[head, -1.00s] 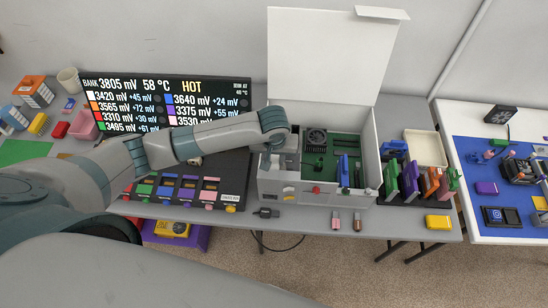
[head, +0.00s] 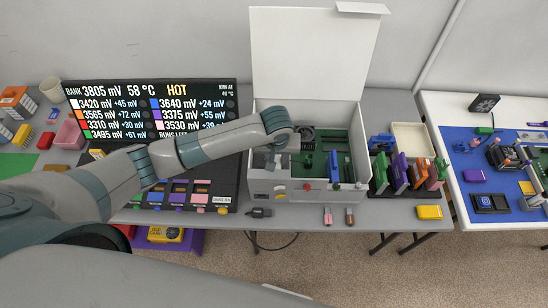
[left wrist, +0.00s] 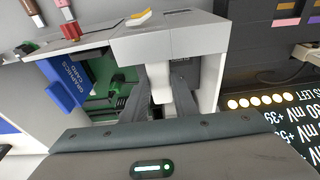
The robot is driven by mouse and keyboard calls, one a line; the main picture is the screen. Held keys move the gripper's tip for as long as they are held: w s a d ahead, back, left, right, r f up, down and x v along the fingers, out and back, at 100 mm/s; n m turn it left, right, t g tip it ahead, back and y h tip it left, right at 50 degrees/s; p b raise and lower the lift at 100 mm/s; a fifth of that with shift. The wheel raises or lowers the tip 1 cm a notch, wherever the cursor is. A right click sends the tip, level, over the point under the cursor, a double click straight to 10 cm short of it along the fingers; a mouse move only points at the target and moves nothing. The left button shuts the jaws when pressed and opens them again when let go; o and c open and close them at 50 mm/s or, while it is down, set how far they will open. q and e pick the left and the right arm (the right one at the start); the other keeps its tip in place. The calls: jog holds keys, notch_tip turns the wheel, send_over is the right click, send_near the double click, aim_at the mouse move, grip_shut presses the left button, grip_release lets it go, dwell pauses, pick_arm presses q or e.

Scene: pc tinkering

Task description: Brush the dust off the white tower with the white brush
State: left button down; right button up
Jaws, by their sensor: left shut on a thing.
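The white tower (head: 270,191) is an open-topped computer case on the grey table, with its white lid (head: 312,55) raised behind it. It also shows in the left wrist view (left wrist: 190,42). A green board and a blue graphics card (head: 334,168) are inside. My left gripper (head: 268,160) is over the left part of the case, pointing down. In the left wrist view its dark fingers (left wrist: 160,92) are shut on a white piece, seemingly the white brush (left wrist: 160,80). The brush's lower end is hidden, and I cannot make out dust. My right gripper is not in view.
A rack of coloured cards (head: 407,180) stands close to the right of the case. A black display (head: 150,105) stands at the left. Small plugs and a yellow block (head: 429,212) lie along the front edge. A blue mat (head: 510,160) covers the right table.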

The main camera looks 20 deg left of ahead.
pick_arm(q)
jog(key=shift+s+a+f, duration=0.1)
jog(key=shift+s+a, duration=0.25)
jog(key=shift+a, duration=0.7)
jog(key=shift+s+a, duration=0.25)
jog(key=shift+a, duration=0.65)
jog(key=shift+w+d, duration=0.1)
jog(key=shift+d, duration=0.1)
jog(key=shift+w+d, duration=0.2)
jog(key=shift+d, duration=0.75)
jog(key=shift+w+d, duration=0.2)
jog(key=shift+d, duration=0.7)
jog(key=shift+a, duration=0.15)
jog(key=shift+s+a+r, duration=0.2)
jog(key=shift+a+r, duration=0.65)
jog(key=shift+r, duration=0.15)
jog(key=shift+r, duration=0.15)
jog(key=w+v, duration=0.2)
jog(key=v, duration=0.9)
jog(key=shift+w+a+r, duration=0.2)
jog(key=shift+a+r, duration=0.1)
jog(key=shift+r, duration=0.2)
